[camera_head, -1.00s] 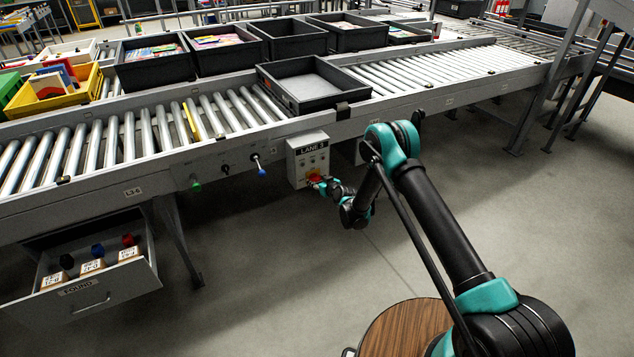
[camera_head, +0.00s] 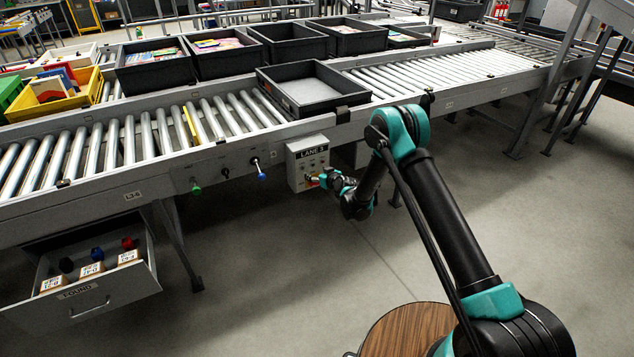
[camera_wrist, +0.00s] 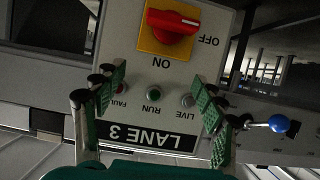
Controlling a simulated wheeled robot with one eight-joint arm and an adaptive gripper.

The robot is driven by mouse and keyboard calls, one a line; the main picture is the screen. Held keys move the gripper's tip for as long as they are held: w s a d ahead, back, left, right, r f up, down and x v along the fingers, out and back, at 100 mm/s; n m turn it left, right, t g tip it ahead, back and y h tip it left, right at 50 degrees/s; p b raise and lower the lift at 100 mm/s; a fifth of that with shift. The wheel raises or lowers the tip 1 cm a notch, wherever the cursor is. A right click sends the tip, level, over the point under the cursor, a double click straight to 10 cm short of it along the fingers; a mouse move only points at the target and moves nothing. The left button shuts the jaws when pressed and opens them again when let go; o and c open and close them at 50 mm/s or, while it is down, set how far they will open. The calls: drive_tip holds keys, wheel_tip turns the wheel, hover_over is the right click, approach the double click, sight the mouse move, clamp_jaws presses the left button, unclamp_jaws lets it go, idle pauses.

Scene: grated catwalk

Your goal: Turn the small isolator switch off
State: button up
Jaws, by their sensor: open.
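The isolator switch is a red knob (camera_wrist: 172,22) on a yellow plate (camera_wrist: 150,42), on the front of the grey LANE 3 box (camera_head: 308,158). The wrist view shows the box upside down. The knob lies roughly crosswise there, its white mark at the right end, on the side of the OFF label; ON is printed below it. My gripper (camera_wrist: 160,92) is open, with green-padded fingers spread over the lamp row and nothing between them. The knob is beyond the fingertips, apart from them. In the head view my gripper (camera_head: 322,180) is at the box's lower front and partly hides the switch.
A blue-tipped lever (camera_wrist: 279,124) sticks out beside the box; it also shows in the head view (camera_head: 262,176). The roller conveyor (camera_head: 130,138) with a black tray (camera_head: 345,115) runs above. An open drawer (camera_head: 85,305) is at lower left.

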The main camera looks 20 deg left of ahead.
drive_tip(key=shift+r, duration=1.85)
drive_tip(key=s+d+r+m+h, duration=0.1)
drive_tip(key=s+d+r+h, duration=0.1)
drive_tip(key=d+r, duration=0.65)
drive_tip(key=s+d+r+m+g+h, duration=0.1)
drive_tip(key=s+d+r+m, duration=0.15)
drive_tip(key=d, duration=1.05)
drive_tip(key=s+d+r+m+h, duration=0.1)
drive_tip(key=s+d+r+h, duration=0.1)
drive_tip(key=d+r, duration=0.65)
drive_tip(key=s+d+m+g+h, duration=0.1)
drive_tip(key=s+d+m+h, duration=0.15)
drive_tip(key=s+d, duration=1.2)
drive_tip(key=s+d+f+m+g+h, duration=0.1)
drive_tip(key=s+d, duration=0.6)
drive_tip(key=s, duration=0.2)
drive_tip(key=s+d+f+m+g+h, duration=0.1)
drive_tip(key=s+d+f+m, duration=0.1)
drive_tip(key=s+d, duration=0.5)
drive_tip(key=s, duration=0.3)
drive_tip(key=shift+g+h, duration=0.3)
drive_tip(key=shift+h, duration=0.05)
